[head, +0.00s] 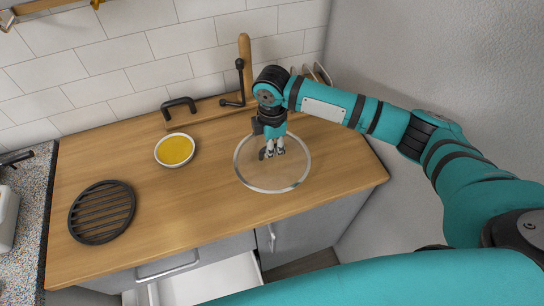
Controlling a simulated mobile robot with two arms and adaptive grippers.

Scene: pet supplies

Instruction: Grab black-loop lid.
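A round clear glass lid (290,178) with a pale rim lies flat on the wooden counter, right of the middle in the head view. A small dark piece, which looks like its black loop handle (262,154), shows near its centre, partly hidden by my fingers. My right gripper (274,152) points down over the middle of the lid, with its fingertips close beside the dark piece. Two fingers show with a narrow gap, but whether they grip the handle cannot be told. My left gripper is out of view.
A white bowl (175,150) with yellow contents and a black slatted round trivet (102,212) stand to the left. A black handle (179,105) shows on a wooden piece at the back. An open white drawer (215,281) lies below the front edge. The counter (185,205) between is clear.

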